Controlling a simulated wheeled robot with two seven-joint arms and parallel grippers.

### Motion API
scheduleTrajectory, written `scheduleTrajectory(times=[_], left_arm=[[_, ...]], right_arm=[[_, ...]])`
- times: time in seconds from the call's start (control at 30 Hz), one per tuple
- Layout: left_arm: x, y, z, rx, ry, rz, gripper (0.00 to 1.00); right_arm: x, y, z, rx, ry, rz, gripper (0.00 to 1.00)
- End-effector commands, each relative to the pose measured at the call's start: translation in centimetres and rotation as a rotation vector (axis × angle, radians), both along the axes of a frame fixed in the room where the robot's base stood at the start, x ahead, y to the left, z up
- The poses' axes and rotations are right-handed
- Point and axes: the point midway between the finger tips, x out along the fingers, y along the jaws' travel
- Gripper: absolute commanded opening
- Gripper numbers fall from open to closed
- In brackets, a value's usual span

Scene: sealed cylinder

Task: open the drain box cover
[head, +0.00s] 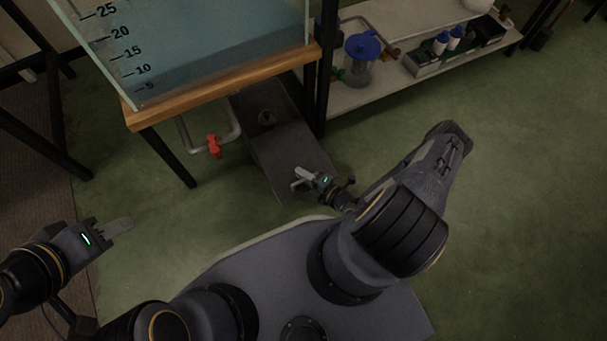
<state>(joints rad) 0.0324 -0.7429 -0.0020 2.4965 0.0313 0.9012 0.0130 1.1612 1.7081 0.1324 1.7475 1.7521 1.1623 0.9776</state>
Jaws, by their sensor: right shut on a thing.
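The dark grey drain box (258,103) sits on the floor under the right end of the water tank. A flat grey cover (290,148) lies over its near part. A small dark rounded piece (267,118) shows at the cover's far end; I cannot tell what it is. My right gripper (298,179) is shut at the cover's near edge, and the exact contact is too small to see. My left gripper (124,225) is away to the left above the floor, apart from the box; its finger gap cannot be made out.
The glass tank (200,50) of water stands on a wooden-edged table (222,86) with black legs. A grey pipe with a red valve (213,145) hangs below it. A low shelf (400,85) with a blue-lidded jar (361,60) is at right. Green floor is clear around.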

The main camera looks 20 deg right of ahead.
Motion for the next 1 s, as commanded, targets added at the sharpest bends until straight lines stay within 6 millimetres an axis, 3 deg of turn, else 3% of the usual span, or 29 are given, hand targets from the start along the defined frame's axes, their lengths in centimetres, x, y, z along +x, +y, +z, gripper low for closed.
scheduleTrajectory(times=[0.27, 0.3, 0.43, 0.77, 1.0], left_arm=[[0.0, 0.0, 0.0, 0.000, 0.000, 0.000, 0.36], [0.0, 0.0, 0.0, 0.000, 0.000, 0.000, 0.36], [0.0, 0.0, 0.0, 0.000, 0.000, 0.000, 0.36], [0.0, 0.0, 0.2, 0.000, 0.000, 0.000, 0.36], [0.0, 0.0, 1.3, 0.000, 0.000, 0.000, 0.36]], right_arm=[[0.0, 0.0, 0.0, 0.000, 0.000, -0.001, 0.00], [0.0, 0.0, 0.0, 0.000, 0.000, -0.001, 0.17], [0.0, 0.0, 0.0, 0.000, 0.000, -0.001, 0.34], [-0.2, -0.2, 0.1, -0.001, 0.001, -0.002, 0.34], [-3.4, -1.7, 0.8, -0.002, 0.003, -0.005, 0.34]])
